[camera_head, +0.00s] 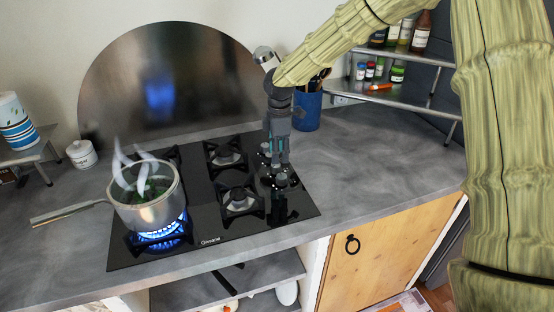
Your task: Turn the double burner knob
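The black gas hob (206,252) is set into the grey counter, with several burners and a column of dark knobs (281,181) along its right side. My gripper (278,163) points down over this knob column, its fingertips close above or at the knobs. It hides part of the column, and I cannot tell whether it touches a knob or how far its fingers are apart. The front left burner (158,235) is lit with a blue flame under a steaming steel pot (147,211). Which knob is the double burner one cannot be told from here.
A round metal splash plate (130,80) stands behind the hob. A blue utensil holder (307,112) stands just right of my gripper, with a spice shelf (415,95) behind it. The pot's handle (68,213) sticks out left. The counter right of the hob is clear.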

